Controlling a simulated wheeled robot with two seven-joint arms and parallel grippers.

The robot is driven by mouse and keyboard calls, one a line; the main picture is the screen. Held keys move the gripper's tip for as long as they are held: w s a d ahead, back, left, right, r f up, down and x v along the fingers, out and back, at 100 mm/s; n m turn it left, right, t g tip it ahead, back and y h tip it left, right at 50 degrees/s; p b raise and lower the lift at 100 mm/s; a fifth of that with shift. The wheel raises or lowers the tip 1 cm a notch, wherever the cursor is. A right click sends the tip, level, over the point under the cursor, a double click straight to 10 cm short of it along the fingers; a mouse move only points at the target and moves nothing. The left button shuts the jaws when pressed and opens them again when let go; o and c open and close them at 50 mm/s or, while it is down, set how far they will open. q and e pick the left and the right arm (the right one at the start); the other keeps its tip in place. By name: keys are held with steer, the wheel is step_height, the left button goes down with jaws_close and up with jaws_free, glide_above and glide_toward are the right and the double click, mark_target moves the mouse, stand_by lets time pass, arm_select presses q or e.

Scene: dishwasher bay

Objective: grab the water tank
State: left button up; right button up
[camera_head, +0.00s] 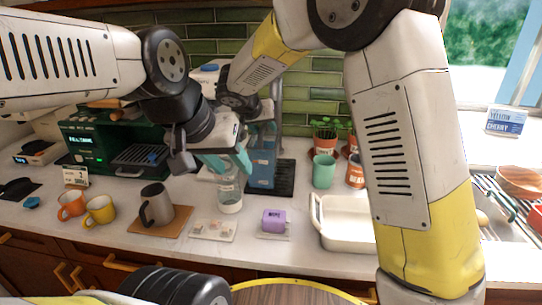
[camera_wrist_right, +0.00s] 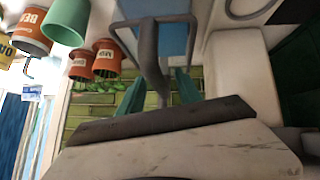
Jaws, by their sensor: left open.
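The water tank (camera_head: 262,172) looks like a blue translucent container on a dark mat at the back of the counter, partly hidden behind my grippers. In the right wrist view the blue tank (camera_wrist_right: 172,42) is at the top, with a grey handle (camera_wrist_right: 148,50) pointing toward me. My right gripper (camera_wrist_right: 160,88) has its two teal fingers spread, one on each side of the handle's end, with gaps visible. My left gripper (camera_head: 226,160) is open and lower, in front of the tank, above a clear jar (camera_head: 230,195).
Mugs (camera_head: 156,206), a purple cup (camera_head: 273,220) and a white tray (camera_head: 345,228) stand along the front. A green coffee machine (camera_head: 90,140) is at left. Plant pots (camera_head: 324,170) stand right of the tank. A dish rack (camera_head: 498,205) is at far right.

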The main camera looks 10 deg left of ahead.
jaws_close()
steer(key=shift+r, duration=0.1)
stand_by(1.2)
